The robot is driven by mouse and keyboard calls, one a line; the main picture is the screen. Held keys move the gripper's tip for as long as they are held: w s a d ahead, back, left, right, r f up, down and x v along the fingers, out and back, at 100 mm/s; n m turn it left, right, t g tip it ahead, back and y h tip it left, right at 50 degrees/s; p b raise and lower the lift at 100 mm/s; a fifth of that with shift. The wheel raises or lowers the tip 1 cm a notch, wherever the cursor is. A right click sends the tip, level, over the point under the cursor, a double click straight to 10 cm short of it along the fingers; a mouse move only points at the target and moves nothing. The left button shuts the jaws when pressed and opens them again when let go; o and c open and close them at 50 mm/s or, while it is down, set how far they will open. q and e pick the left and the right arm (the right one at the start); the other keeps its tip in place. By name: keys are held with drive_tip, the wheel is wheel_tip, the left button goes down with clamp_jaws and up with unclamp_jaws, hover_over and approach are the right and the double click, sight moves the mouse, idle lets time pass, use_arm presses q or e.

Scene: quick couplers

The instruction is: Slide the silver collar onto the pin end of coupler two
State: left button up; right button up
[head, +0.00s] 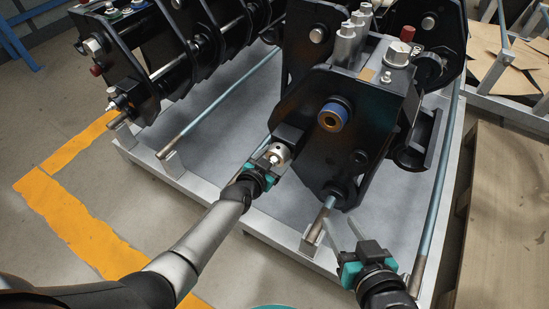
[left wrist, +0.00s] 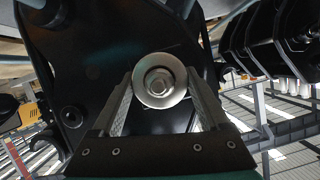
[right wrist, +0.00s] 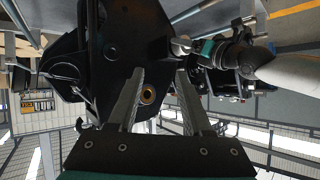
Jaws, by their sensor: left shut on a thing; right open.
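The silver collar (head: 281,153) is at the lower left side of the near black coupler (head: 312,145); no label shows which coupler is number two. My left gripper (head: 270,163) is shut on the collar. In the left wrist view the collar (left wrist: 141,91) faces me between both fingers, with a bolt-like pin end (left wrist: 158,83) in its middle. How far the collar sits along the pin is hidden. The collar also shows in the right wrist view (right wrist: 180,47). My right gripper (head: 340,224) is open and empty, below the coupler's lower corner.
A second black coupler (head: 125,60) stands at the back left. Both rest on a grey pallet (head: 215,145) with rods along it. A blue-rimmed bushing (head: 334,115) sits on the near coupler's plate. A wooden surface (head: 505,210) lies right. Floor at left is clear.

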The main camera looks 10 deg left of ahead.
use_arm(q)
drive_tip(key=o, duration=1.1)
drive_tip(key=shift+s, duration=0.1)
drive_tip(key=shift+s+a+r+p, duration=0.15)
drive_tip(key=shift+s+r+p, duration=0.1)
drive_tip(key=shift+s+p, duration=0.25)
drive_tip(key=shift+p+v, duration=0.55)
drive_tip(key=shift+v, duration=0.25)
drive_tip(key=p+v, duration=0.1)
drive_tip(key=v, duration=0.1)
drive_tip(key=shift+s+r+p, duration=0.2)
drive_tip(key=shift+s+p, duration=0.05)
drive_tip(key=shift+p, duration=0.1)
use_arm(e)
drive_tip(key=s+d+g+h, duration=0.3)
drive_tip(key=s+d+g, duration=0.2)
drive_tip(key=d+g, duration=0.15)
use_arm(q)
drive_tip(key=p+v, duration=0.5)
drive_tip(key=v, duration=0.4)
drive_tip(key=shift+s+a, duration=0.15)
drive_tip(key=shift+s, duration=0.15)
use_arm(e)
wheel_tip(320, 180, down, 10)
drive_tip(key=s+d+g, duration=0.1)
drive_tip(key=s, duration=0.1)
drive_tip(key=shift+d+f+g+h, duration=0.15)
drive_tip(key=shift+d+g+h, duration=0.1)
drive_tip(key=shift+g+h, duration=0.15)
